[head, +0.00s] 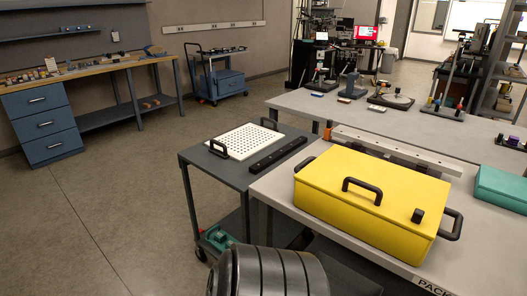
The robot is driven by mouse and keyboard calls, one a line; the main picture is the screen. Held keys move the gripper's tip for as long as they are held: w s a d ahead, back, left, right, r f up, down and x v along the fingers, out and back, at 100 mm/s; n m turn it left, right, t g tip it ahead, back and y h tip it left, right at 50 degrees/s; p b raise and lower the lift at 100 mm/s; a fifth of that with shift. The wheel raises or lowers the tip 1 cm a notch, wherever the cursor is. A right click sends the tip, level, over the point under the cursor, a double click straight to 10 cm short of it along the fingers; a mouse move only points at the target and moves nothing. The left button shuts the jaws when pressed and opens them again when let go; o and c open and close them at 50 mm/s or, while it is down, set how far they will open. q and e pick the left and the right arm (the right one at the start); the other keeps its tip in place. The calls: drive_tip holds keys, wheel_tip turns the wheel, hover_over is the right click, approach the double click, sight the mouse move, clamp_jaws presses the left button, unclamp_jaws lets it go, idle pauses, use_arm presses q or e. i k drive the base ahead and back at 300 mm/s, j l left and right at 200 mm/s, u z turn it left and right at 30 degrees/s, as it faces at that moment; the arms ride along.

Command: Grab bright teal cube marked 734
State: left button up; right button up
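I cannot make out a bright teal cube marked 734 in the head view. A teal box (503,188), cut off by the right edge, lies on the near table; no number can be read on it. A small teal item (219,238) sits on the lower shelf of the dark cart, too small to identify. Neither of my grippers is in view.
A yellow lidded case (365,199) with black handles fills much of the near table (480,250). The dark cart (195,159) beside it carries a white perforated plate (243,141). A workbench (85,70) stands at the left. Floor at left is clear.

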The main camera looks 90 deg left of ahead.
sight(220, 236)
drive_tip(key=u, duration=3.2)
